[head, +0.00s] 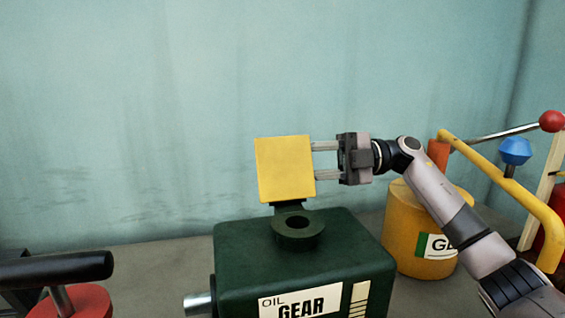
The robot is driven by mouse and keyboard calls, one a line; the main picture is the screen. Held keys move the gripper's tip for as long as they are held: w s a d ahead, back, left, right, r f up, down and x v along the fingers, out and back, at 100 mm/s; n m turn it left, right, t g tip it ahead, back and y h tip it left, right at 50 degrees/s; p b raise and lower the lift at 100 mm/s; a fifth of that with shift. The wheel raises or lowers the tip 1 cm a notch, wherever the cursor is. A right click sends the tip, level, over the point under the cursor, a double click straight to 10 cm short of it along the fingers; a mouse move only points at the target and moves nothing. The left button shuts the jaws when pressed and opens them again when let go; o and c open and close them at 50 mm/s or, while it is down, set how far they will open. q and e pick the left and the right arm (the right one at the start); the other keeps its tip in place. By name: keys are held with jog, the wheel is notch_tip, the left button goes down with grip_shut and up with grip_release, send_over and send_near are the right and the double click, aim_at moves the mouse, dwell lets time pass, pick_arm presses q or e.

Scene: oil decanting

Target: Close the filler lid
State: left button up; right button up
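The yellow filler lid (285,169) stands upright, raised open behind the round filler neck (298,229) on top of the dark green gear oil box (340,260). The dark opening of the neck shows uncovered. My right gripper (318,160) comes in from the right with its two fingers apart, pointing left. Its fingertips are at the right edge of the lid. I cannot tell whether they touch it or pass behind it. Nothing shows between the fingers. My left gripper is not in view.
A yellow drum (405,235) with a green and white label stands right of the box, behind my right arm. A yellow curved pipe, a red-knobbed lever (552,121) and a blue knob (515,151) are farther right. A black handle (60,268) over a red part is at lower left.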

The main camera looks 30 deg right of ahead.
aim_at(275, 165)
jog(key=shift+p+x, duration=0.3)
jog(key=shift+x, duration=3.25)
jog(key=shift+s, duration=0.1)
